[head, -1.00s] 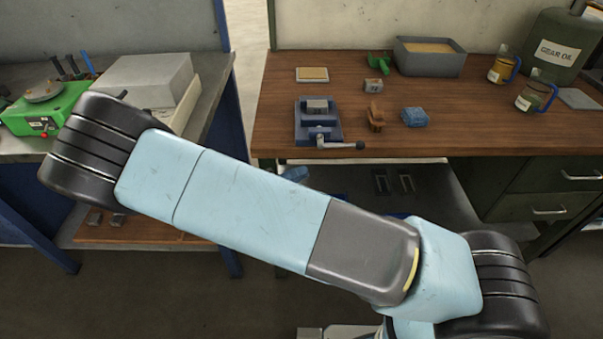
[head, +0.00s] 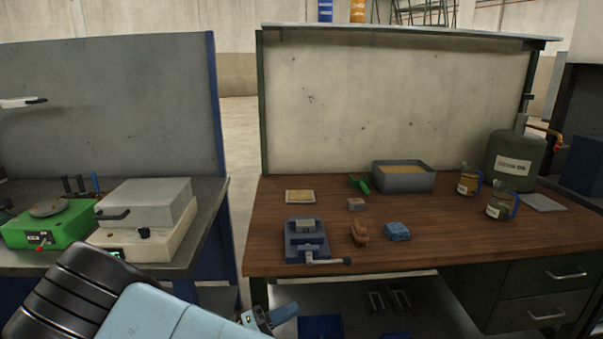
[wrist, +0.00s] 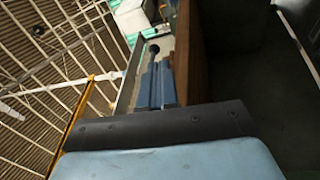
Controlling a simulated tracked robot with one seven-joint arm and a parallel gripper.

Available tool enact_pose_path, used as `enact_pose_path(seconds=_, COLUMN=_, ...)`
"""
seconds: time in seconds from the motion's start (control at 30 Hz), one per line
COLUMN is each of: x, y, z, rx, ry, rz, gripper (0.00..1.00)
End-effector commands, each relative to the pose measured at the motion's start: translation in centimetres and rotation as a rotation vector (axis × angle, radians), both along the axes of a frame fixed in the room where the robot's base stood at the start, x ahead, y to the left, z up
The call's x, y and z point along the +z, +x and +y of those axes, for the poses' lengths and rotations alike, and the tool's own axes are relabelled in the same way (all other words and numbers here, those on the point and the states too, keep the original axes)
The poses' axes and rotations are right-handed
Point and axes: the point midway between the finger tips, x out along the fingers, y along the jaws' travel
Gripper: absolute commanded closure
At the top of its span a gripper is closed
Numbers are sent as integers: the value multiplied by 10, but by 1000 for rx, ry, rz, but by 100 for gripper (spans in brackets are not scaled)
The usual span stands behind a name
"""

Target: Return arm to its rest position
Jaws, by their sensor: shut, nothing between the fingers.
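My arm's black joint and pale blue link fill the lower left of the head view. My gripper (head: 283,314) shows at the bottom edge of the head view, below and in front of the wooden bench, with blue fingers. In the wrist view my gripper (wrist: 158,68) shows as two blue fingers lying side by side, shut and empty. The rest of my arm is out of the head view or hidden.
The wooden bench (head: 400,255) carries a vise (head: 305,240), a brown block (head: 360,233), a blue sponge (head: 397,231), a grey bin (head: 404,179), jars and an oil can (head: 513,165). The left bench holds a furnace (head: 150,205) and a green device (head: 45,222). A gap separates the benches.

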Motion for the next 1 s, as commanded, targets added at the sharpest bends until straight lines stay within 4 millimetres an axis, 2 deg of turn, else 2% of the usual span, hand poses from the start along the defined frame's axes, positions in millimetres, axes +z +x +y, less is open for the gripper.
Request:
enact_pose_path(seconds=0.57, x=31, y=11, z=-45, rx=-208, ry=214, rz=169, gripper=100)
enact_pose_path(seconds=1.0, x=81, y=13, z=-103, rx=-417, ry=593, rz=388, gripper=100)
